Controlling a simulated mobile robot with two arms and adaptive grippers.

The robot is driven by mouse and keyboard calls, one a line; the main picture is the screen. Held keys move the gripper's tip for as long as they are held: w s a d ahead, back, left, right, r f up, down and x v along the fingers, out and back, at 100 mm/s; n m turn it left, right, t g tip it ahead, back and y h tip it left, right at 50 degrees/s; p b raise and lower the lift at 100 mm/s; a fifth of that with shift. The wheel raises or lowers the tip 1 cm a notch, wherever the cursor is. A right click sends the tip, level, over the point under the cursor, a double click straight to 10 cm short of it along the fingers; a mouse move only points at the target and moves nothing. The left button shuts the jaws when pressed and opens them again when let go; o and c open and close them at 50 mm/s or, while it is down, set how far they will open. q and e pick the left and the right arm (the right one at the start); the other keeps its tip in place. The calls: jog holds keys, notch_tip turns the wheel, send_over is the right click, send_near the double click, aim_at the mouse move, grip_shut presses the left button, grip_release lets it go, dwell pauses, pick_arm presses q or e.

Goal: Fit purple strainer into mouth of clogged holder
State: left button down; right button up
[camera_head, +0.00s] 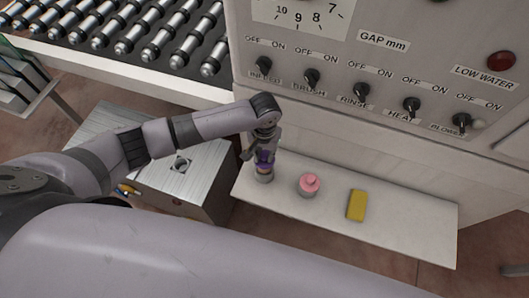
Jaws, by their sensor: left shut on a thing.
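My left gripper (263,154) points down over the left end of the white shelf and is shut on the purple strainer (265,158). Only a small part of the strainer shows between the fingers. A small grey round holder (264,177) stands on the shelf directly below it. The strainer is at or just above the holder's mouth; I cannot tell whether it sits inside. To the right, a pink piece (309,181) sits on top of another small grey round base. My right gripper is not in view.
A yellow block (357,205) lies on the white shelf (415,228), whose right part is clear. The machine panel (400,60) with several knobs rises behind. A metal box (180,190) stands left of the shelf, and a roller conveyor (130,35) is at upper left.

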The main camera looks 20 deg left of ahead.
aim_at(264, 163)
pick_arm(q)
jog(key=shift+p, duration=0.3)
jog(key=shift+f+b, duration=1.6)
jog(key=shift+f, duration=1.65)
jog(key=c, duration=1.3)
grip_release()
jog(key=shift+r, duration=0.1)
notch_tip(264, 163, up, 12)
jog(key=shift+f, duration=0.1)
